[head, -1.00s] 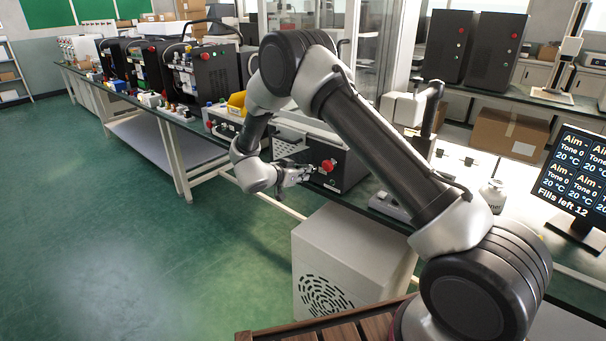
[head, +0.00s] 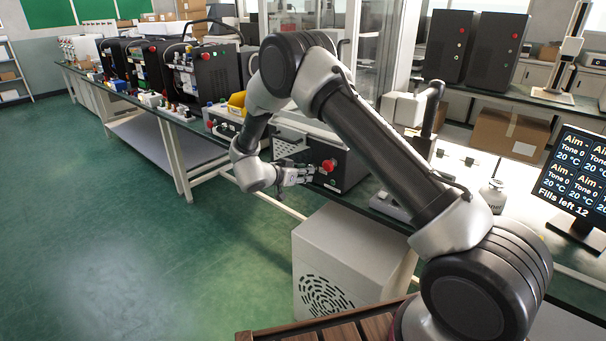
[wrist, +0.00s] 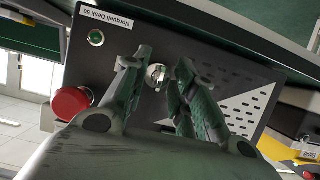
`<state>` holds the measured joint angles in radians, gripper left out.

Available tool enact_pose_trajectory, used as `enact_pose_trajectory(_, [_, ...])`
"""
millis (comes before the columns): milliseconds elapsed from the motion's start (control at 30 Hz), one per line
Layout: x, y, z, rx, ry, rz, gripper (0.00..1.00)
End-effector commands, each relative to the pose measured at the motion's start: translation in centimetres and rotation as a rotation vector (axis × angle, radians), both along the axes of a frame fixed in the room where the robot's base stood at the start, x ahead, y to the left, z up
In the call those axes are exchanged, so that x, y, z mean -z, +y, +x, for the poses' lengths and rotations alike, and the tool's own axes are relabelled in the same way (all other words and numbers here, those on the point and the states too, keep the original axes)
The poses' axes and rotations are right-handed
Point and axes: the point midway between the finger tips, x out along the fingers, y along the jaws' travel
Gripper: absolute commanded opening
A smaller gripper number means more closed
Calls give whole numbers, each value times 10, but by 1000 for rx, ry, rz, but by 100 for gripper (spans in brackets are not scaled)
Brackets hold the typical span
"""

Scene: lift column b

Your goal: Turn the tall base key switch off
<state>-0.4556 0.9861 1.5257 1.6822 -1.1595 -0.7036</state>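A dark box labelled "Norquell Desk 50" (wrist: 190,50) fills the middle of the wrist view; it sits on the bench in the head view (head: 345,170). A small silver key switch (wrist: 155,75) is on its front face, between my fingertips in the picture. My gripper (wrist: 158,66) is open, with one finger on each side of the switch; whether either touches it I cannot tell. In the head view my gripper (head: 308,173) is close to the box's front. The switch is hidden there. Its turned position is too small to read.
A red mushroom button (wrist: 70,102) sticks out beside the switch, near my left finger. A green round lamp (wrist: 96,38) is above it. In the head view, a white cabinet (head: 350,262) stands below the bench, and the green floor (head: 130,250) at left is clear.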

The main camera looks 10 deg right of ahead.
Motion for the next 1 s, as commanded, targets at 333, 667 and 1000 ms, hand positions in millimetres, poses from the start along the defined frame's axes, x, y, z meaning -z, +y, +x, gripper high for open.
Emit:
enact_pose_trajectory(333, [-12,24,-15,-3,-2,1,27])
enact_pose_trajectory(667, [-38,76,-53,-2,-2,1,27])
enact_pose_trajectory(1000, [-46,91,-65,0,0,0,27])
